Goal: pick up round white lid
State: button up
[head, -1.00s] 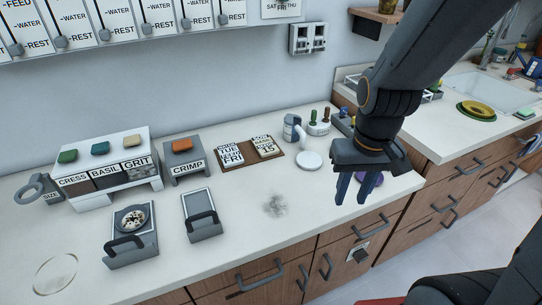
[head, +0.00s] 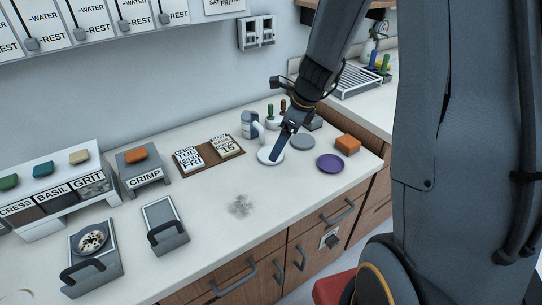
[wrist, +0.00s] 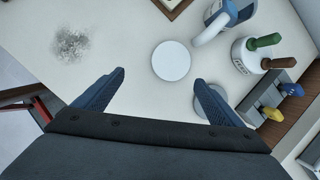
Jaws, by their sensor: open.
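The round white lid (head: 264,156) lies flat on the white counter, in front of a grey and white jug-like container. In the wrist view the lid (wrist: 171,61) shows whole, beyond and between my fingertips. My gripper (head: 277,155) has its blue fingers pointing down over the lid, covering part of it in the head view. In the wrist view my gripper (wrist: 160,78) is open, fingers wide apart, with nothing between them. I cannot tell its exact height above the counter.
A grey disc (head: 302,142), a purple disc (head: 330,163) and an orange block (head: 348,145) are to the right. The jug-like container (head: 249,126) and a pot with green and brown handles (wrist: 248,55) are close by. The counter left of the lid is clear around a grey smudge (head: 241,206).

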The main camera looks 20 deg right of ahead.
jog(key=w+m, duration=0.1)
jog(key=w+d+f+m, duration=0.1)
jog(key=shift+w+f+m, duration=0.1)
jog(key=shift+w+m, duration=0.1)
jog(key=shift+m, duration=0.2)
jog(key=x, duration=0.7)
jog(key=shift+w+a, duration=0.3)
jog(key=shift+a, duration=0.1)
jog(key=c, duration=1.1)
